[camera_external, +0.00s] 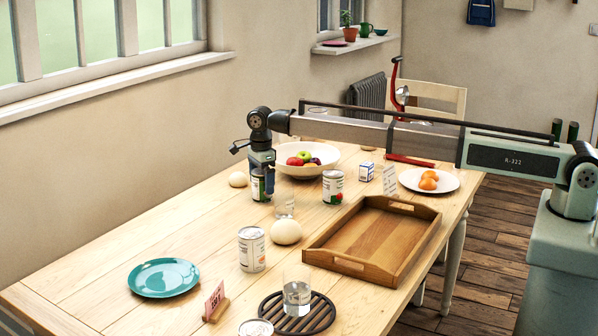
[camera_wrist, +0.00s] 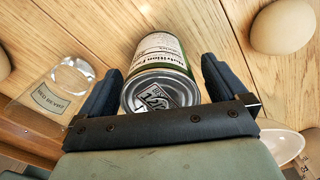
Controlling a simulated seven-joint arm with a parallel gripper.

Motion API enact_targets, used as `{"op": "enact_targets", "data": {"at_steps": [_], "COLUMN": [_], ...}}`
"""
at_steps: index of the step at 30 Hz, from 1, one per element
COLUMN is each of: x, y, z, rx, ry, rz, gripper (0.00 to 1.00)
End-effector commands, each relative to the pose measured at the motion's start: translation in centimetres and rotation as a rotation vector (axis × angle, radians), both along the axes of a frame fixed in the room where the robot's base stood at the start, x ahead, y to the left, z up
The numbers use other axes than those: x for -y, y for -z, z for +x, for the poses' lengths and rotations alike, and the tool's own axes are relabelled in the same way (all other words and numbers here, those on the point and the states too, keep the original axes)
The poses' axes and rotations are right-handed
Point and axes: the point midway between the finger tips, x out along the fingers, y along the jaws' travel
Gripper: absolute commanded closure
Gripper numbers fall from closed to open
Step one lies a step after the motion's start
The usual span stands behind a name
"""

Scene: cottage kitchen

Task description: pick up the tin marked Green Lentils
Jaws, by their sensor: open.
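A tin with a white and green label stands on the table under my gripper in the external view (camera_external: 258,188). In the wrist view this tin (camera_wrist: 162,62) shows between the two dark fingers of my gripper (camera_wrist: 160,85), with a nutrition panel facing the camera. Its name is not readable, so I cannot tell whether it is Green Lentils. My gripper (camera_external: 264,178) points down and is open around the tin. Other tins are one with a red and green picture (camera_external: 333,187), a pale one (camera_external: 251,250) and one cut off at the bottom edge (camera_external: 256,328).
A fruit bowl (camera_external: 318,170) stands close behind my gripper. A drinking glass (camera_external: 285,206) and a pale round object (camera_external: 286,232) are in front. A wooden tray (camera_external: 322,258) lies to the right, a teal plate (camera_external: 163,278) at front left. The left tabletop is mostly clear.

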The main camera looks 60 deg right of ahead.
Motion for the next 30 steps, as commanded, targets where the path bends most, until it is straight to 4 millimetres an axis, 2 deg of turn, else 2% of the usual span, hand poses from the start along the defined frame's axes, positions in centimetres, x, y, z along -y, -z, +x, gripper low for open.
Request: {"op": "enact_targets", "data": {"at_steps": [6, 27, 30], "x": [-0.01, -0.02, -0.02], "y": [0.12, 0.12, 0.08], "z": [0.02, 0.00, 0.00], "rx": [0.001, 0.000, 0.000], "ry": [0.000, 0.000, 0.000], "rz": [0.000, 0.000, 0.000], "gripper": [0.01, 0.68, 0.74]}}
